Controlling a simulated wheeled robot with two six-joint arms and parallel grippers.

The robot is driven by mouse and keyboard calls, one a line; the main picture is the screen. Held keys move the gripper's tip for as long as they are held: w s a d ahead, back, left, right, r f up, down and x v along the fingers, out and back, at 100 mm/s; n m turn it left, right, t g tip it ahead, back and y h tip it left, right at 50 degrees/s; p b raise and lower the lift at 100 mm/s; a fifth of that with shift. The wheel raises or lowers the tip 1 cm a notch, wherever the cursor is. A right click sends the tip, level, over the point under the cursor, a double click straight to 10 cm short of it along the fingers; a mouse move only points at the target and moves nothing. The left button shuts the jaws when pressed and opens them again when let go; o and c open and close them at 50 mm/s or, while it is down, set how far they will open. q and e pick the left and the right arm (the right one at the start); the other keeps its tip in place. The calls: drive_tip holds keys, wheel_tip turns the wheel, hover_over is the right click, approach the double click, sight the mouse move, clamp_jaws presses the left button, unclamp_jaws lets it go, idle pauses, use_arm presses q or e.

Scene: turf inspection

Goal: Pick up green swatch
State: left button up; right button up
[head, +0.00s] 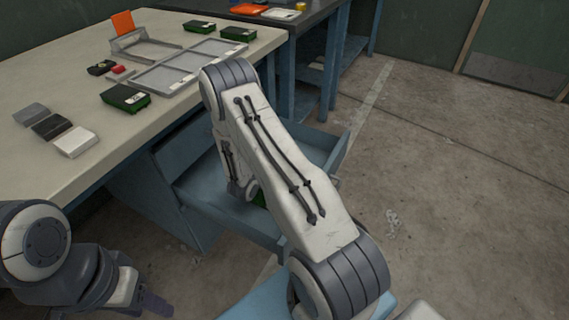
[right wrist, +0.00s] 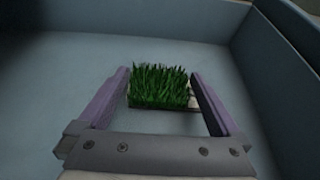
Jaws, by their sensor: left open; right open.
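A green swatch of grass-like turf (right wrist: 160,84) with a pale edge at its right lies on the floor of a blue drawer (right wrist: 70,65) in the right wrist view. My right gripper (right wrist: 160,73) is open, with its purple fingers on either side of the swatch; I cannot tell whether they touch it. In the head view a bit of green (head: 259,198) shows in the open drawer (head: 205,190), mostly hidden behind my right arm. My left gripper (head: 150,302) is open and empty at the bottom left, low in front of the table.
The pale table (head: 60,175) holds several dark trays with green tops, one (head: 125,97) near the middle. The drawer walls surround the right gripper.

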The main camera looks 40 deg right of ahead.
drive_tip(key=shift+x, duration=0.85)
drive_tip(key=c, duration=1)
